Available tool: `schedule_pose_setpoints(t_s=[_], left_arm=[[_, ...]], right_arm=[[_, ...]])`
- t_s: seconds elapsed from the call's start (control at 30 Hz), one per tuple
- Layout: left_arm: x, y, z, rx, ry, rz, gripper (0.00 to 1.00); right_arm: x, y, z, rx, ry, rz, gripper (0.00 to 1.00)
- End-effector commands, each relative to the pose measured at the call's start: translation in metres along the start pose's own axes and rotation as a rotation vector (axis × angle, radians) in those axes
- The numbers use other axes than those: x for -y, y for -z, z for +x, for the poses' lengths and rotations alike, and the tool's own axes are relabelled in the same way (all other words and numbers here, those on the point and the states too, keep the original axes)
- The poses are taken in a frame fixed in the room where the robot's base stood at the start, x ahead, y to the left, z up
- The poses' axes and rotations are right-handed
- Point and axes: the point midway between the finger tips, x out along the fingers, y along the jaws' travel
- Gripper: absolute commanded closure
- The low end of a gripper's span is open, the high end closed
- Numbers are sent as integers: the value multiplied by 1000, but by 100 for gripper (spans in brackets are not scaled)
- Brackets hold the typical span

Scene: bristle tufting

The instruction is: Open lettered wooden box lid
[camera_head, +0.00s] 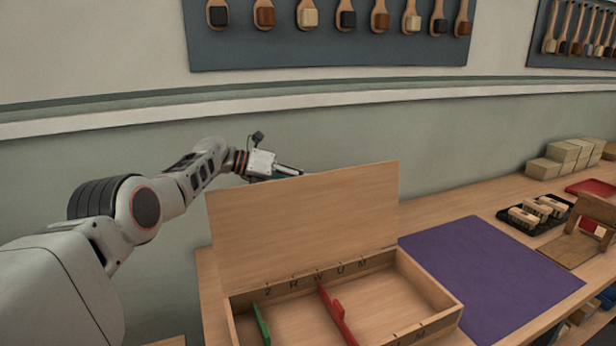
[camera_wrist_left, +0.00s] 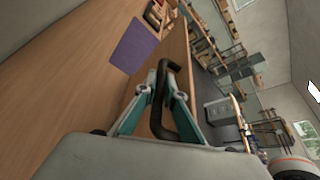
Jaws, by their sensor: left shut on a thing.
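The wooden box (camera_head: 440,290) stands on the bench, with letters including Z, R, W, U and M along its inner back wall. Its plain wooden lid (camera_head: 300,210) stands up at the back, so the box is open. My left gripper (camera_head: 286,173) is behind the lid's upper left edge, its fingertips partly hidden there. In the left wrist view the teal fingers (camera_wrist_left: 164,92) are shut on a dark, bent handle (camera_wrist_left: 160,118). How the handle joins the lid is not clear. A green divider (camera_head: 262,325) and a red divider (camera_head: 335,310) show inside the box. My right gripper is not in view.
A purple mat (camera_head: 480,262) lies right of the box and also shows in the left wrist view (camera_wrist_left: 133,46). Beyond it are a black tray (camera_head: 515,224) with brush blocks, a wooden stand (camera_head: 585,235) and stacked blocks (camera_head: 563,152). Brushes hang on a wall board (camera_head: 330,50).

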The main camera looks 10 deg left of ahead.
Motion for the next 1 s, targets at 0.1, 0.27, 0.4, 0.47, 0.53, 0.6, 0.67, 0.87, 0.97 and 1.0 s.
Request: schedule_pose_setpoints(t_s=[0.1,0.27,0.4,0.47,0.53,0.6,0.67,0.87,0.97,1.0], left_arm=[[4,-6,-2,13,6,-4,100],[4,-5,-2,13,8,-10,100],[4,-5,-1,13,9,-11,100],[4,-5,-1,13,9,-11,100],[4,-5,-1,14,9,-11,100],[4,-5,-1,14,9,-11,100],[4,-5,-1,14,9,-11,100],[3,-2,0,8,8,-13,83],[2,-1,0,6,8,-13,83],[2,-1,0,5,8,-14,83]], right_arm=[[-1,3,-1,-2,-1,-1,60],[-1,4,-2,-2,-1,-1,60],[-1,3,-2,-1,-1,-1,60],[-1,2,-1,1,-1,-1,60],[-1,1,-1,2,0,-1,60],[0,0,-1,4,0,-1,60],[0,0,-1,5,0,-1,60],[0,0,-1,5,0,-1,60],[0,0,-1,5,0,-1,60],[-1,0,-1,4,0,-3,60]])
